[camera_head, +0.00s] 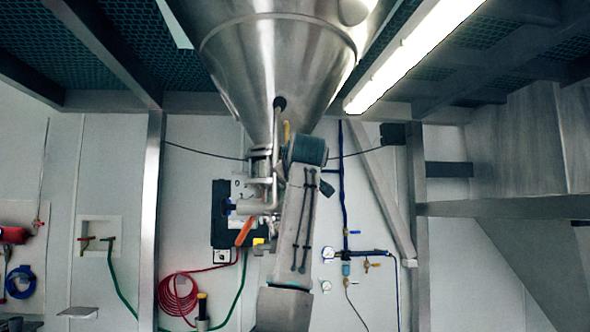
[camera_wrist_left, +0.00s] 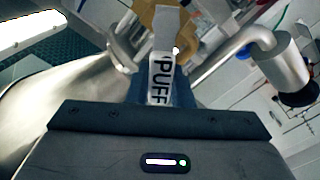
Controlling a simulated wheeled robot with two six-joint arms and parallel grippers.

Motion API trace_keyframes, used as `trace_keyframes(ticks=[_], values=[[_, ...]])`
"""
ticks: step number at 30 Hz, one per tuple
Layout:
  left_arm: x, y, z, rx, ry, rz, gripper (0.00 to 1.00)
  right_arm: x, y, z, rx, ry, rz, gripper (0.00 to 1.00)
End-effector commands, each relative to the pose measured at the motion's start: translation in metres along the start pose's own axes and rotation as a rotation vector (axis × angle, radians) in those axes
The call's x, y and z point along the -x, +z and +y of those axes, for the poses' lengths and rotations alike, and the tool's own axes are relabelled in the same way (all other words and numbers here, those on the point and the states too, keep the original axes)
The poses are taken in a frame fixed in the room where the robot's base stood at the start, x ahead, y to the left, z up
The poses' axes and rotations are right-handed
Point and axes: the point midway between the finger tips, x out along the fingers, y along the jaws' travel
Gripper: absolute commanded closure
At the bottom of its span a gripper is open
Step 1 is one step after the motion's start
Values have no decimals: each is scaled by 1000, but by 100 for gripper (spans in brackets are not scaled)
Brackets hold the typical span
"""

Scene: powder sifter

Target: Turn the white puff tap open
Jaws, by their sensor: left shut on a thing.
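The white puff tap (camera_wrist_left: 162,78) shows in the left wrist view as a white handle with black "PUFF" lettering. It runs up towards a yellow-brass body (camera_wrist_left: 193,18). My left gripper (camera_wrist_left: 160,97) is shut on the white handle; its dark housing hides the handle's lower end. In the head view my left arm rises from the bottom centre, and its wrist hides the gripper and the white handle. A small part of the yellow body (camera_head: 287,129) shows just above the wrist, under the steel cone.
The large steel hopper cone (camera_head: 270,60) is directly above my wrist. Steel pipework (camera_head: 257,205) with an orange handle (camera_head: 243,232) is close on the left. A dark cable runs behind, and blue pipes (camera_head: 342,200) with gauges are on the right wall.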

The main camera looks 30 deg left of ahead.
Motion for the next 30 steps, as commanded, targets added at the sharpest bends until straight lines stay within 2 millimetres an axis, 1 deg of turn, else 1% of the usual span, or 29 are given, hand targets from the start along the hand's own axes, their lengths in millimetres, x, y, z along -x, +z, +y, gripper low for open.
trace_keyframes(ticks=[10,11,13,14,23,26,29,30], values=[[0,0,0,1,-1,-1,100,0,0,0,0,1,0,64],[0,0,0,1,-1,-1,74,0,0,0,0,1,0,64],[0,0,0,1,0,-1,61,0,0,0,0,1,0,64],[0,0,0,1,0,-1,58,0,0,0,0,1,0,64],[2,1,0,1,0,0,58,-2,0,0,0,1,0,64],[10,2,-1,1,2,1,58,-10,1,0,0,1,0,64],[25,4,-2,2,2,1,58,-22,2,-1,0,1,0,64],[33,5,-3,3,4,1,58,-27,3,-2,0,1,0,64]])
